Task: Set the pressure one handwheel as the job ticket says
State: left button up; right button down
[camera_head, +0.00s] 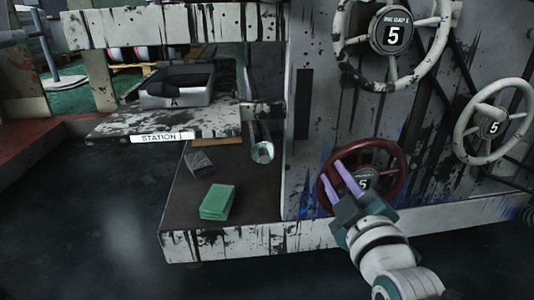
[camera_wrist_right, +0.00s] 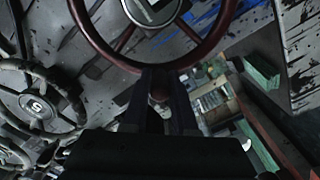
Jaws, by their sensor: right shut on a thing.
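The dark red handwheel (camera_head: 398,166) is low on the machine's front, with a hub plate showing 5; its name is not readable. A cream handwheel (camera_head: 341,66) above it also reads 5, with small lettering I cannot read surely. A third, cream handwheel (camera_head: 464,137) at the right reads 5. My right gripper (camera_head: 341,180) has its purple fingers at the red wheel and is shut on its rim. In the right wrist view, the red rim (camera_wrist_right: 220,46) crosses at the tips of my right gripper (camera_wrist_right: 160,78). My left gripper is not in view.
A grey tray (camera_head: 180,98) marked A stands on the shelf labelled STATION (camera_head: 115,127). A metal scoop-like thing (camera_head: 262,152) hangs beside the panel. The floor at left is clear.

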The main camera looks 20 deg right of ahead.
jog(key=c, duration=0.7)
grip_release()
jog(key=shift+s+a+r+p, duration=0.1)
jog(key=shift+s+p, duration=0.4)
jog(key=p+v, duration=0.3)
jog(key=v, duration=0.6)
jog(key=shift+p, duration=0.35)
